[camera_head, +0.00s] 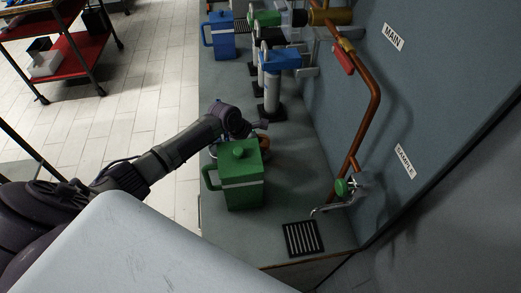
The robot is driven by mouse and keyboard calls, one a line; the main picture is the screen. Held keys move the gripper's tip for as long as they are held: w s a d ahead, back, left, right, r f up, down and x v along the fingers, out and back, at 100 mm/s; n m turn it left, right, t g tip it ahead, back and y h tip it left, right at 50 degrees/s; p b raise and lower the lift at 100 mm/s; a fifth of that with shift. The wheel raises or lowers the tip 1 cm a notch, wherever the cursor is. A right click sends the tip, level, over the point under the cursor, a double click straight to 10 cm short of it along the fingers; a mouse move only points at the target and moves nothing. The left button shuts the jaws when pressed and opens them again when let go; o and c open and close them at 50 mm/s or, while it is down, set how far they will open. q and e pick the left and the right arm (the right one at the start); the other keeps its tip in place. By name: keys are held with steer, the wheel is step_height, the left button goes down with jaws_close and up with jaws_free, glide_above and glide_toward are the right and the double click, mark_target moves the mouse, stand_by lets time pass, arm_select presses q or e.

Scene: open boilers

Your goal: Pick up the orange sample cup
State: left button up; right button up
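An orange object, likely the orange sample cup (265,143), shows only in part behind the green lidded jug, on the grey counter. The jug hides most of it. My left arm reaches in from the left over the counter's edge. My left gripper (258,125) is at the far side of the green jug, close to the orange object. The fingers are too small and hidden to tell whether they are open or touching it. My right gripper is not in view.
The green jug (240,177) stands in front of my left wrist. A drain grate (304,238) lies below the green-handled sample tap (343,187). White-and-blue cylinders (272,90) and a blue jug (221,36) stand farther back. A copper pipe (374,95) runs along the right wall.

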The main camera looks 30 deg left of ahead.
arm_select(q)
steer(key=c, duration=0.3)
